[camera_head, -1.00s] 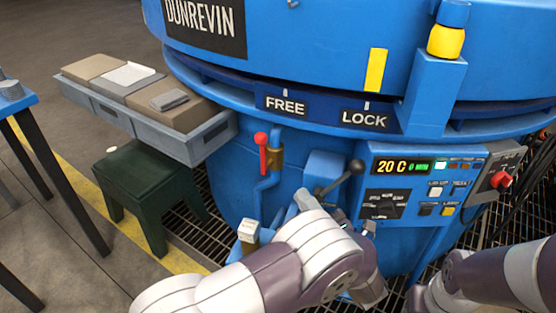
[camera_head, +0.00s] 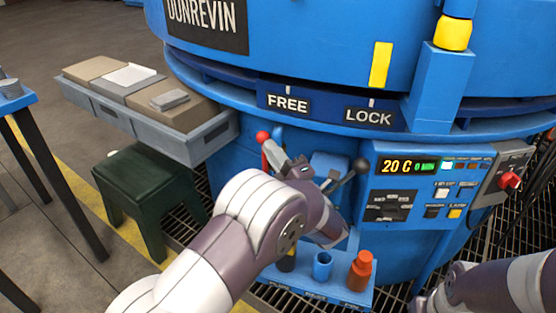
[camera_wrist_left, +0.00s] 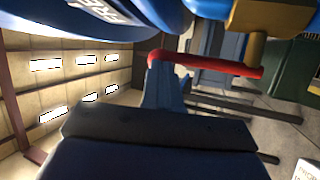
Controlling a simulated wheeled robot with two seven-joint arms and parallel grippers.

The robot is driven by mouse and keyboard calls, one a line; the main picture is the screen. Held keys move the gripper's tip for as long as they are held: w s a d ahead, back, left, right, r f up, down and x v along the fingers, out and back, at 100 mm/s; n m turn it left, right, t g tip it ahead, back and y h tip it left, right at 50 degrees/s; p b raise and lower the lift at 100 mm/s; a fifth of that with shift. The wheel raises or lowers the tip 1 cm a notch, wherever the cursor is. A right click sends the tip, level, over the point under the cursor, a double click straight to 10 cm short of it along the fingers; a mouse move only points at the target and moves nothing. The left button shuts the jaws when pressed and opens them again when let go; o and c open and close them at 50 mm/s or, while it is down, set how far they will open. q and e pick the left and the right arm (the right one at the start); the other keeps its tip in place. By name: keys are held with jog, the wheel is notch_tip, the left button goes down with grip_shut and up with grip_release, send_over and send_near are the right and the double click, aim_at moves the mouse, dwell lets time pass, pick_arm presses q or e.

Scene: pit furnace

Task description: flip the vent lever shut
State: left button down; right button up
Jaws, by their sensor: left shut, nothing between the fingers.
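The red lever (camera_head: 263,136) stands upright at the furnace front, its red ball end showing above my left gripper (camera_head: 271,146). My gripper covers much of the lever and its brass valve in the head view. In the left wrist view the red handle (camera_wrist_left: 215,65) runs across the top to its brass valve body (camera_wrist_left: 265,18). My left gripper (camera_wrist_left: 163,68) is shut and empty, its tip close to the handle's free end; I cannot tell whether they touch. My right gripper is out of view; only the right arm shows at lower right.
A black-knobbed lever (camera_head: 361,165) stands just right of my left arm, beside the control panel (camera_head: 427,190). Below is a blue rack (camera_head: 335,291) with an orange bottle (camera_head: 360,270). A grey tray (camera_head: 215,137) and green stool (camera_head: 150,190) stand left.

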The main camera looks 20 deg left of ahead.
pick_arm(q)
jog(key=shift+r, duration=0.1)
jog(key=w+a+f+n+g+h+p, duration=0.1)
jog(key=a+f+n+g+h+p, duration=0.1)
jog(key=a+h+p, duration=0.4)
jog(key=w+a+f+n+g+h+p, duration=0.1)
jog(key=a+f+n+g+h+p, duration=0.2)
jog(key=p, duration=0.9)
jog(key=shift+w+a+f+n+g+h, duration=0.3)
jog(key=shift+a+n+g+h, duration=0.5)
jog(key=shift+a+g+h, duration=0.85)
jog(key=shift+a+t, duration=0.2)
jog(key=shift+t, duration=0.05)
